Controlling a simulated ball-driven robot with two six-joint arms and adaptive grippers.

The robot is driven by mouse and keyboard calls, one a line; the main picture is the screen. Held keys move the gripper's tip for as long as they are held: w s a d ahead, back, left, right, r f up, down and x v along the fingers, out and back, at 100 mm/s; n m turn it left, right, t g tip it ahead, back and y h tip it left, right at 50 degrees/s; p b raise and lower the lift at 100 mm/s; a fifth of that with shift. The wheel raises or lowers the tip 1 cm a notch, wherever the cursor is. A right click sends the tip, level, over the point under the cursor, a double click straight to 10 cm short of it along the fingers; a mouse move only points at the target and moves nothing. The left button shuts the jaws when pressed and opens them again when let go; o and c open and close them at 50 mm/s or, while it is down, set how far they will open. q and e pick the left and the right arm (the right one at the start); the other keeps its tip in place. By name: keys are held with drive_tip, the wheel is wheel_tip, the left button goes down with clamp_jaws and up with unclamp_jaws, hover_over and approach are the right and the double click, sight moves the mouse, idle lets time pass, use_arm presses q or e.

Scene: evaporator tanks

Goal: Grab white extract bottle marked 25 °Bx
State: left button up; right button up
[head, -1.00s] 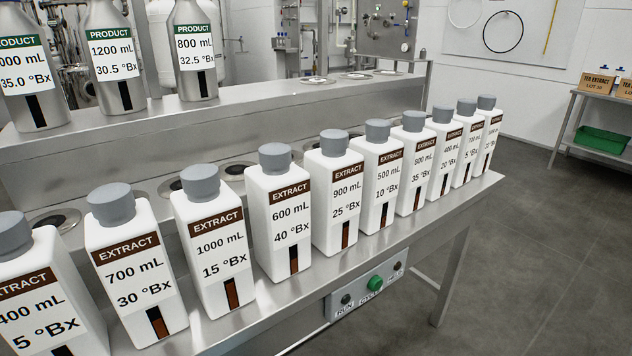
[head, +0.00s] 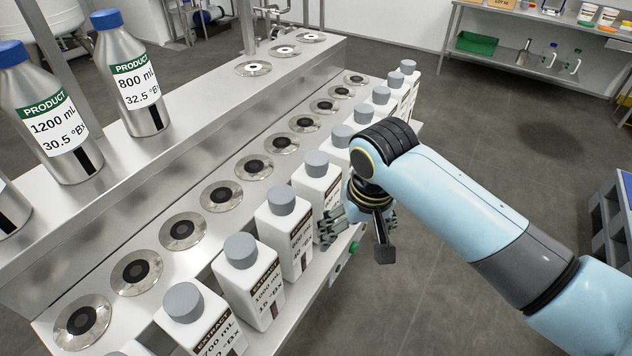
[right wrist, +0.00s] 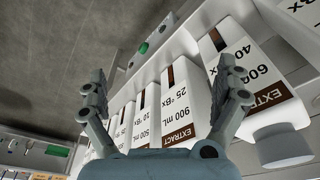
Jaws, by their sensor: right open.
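The white extract bottle marked 25 °Bx (right wrist: 179,104), labelled 900 mL with a grey cap, stands upright in the row on the steel shelf. Its label reads clearly in the right wrist view, upside down. In the head view the same bottle (head: 318,183) is partly hidden by my right gripper. My right gripper (right wrist: 162,70) is open and empty, at the label side of the row. In the right wrist view its fingers spread to either side of the 25 °Bx bottle, and the right finger overlaps the gap toward the 40 °Bx bottle. My left gripper is out of view.
The 600 mL 40 °Bx bottle (right wrist: 256,85) and the 500 mL 10 °Bx bottle (right wrist: 147,118) stand close on either side. Round hotplate-like discs (head: 221,195) line the shelf behind. Silver product bottles (head: 135,85) stand on the upper ledge. A control box with a green button (right wrist: 143,47) is below.

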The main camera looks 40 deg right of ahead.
wheel_tip(320, 180, up, 9)
drive_tip(key=w+p, duration=0.1)
drive_tip(key=p, duration=0.1)
drive_tip(key=m+g, duration=0.2)
drive_tip(key=m, duration=0.6)
approach(318, 158)
drive_tip(key=shift+y, duration=0.4)
drive_tip(key=f, duration=0.5)
drive_tip(key=shift+s+d+f, duration=0.15)
drive_tip(key=shift+s+d, duration=0.15)
drive_tip(key=shift+d, duration=0.1)
drive_tip(key=shift+w+f+p, duration=0.2)
drive_tip(key=shift+w+p, duration=0.1)
wheel_tip(318, 158, down, 4)
drive_tip(key=shift+r, duration=0.1)
drive_tip(key=shift+w+a+f, duration=0.1)
drive_tip(key=shift+w+f, duration=0.05)
drive_tip(key=shift+f, duration=2.95)
drive_tip(key=c, duration=1.7)
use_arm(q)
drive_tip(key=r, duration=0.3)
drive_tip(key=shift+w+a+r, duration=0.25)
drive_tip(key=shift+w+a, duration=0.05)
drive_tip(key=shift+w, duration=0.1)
use_arm(e)
drive_tip(key=shift+r, duration=0.1)
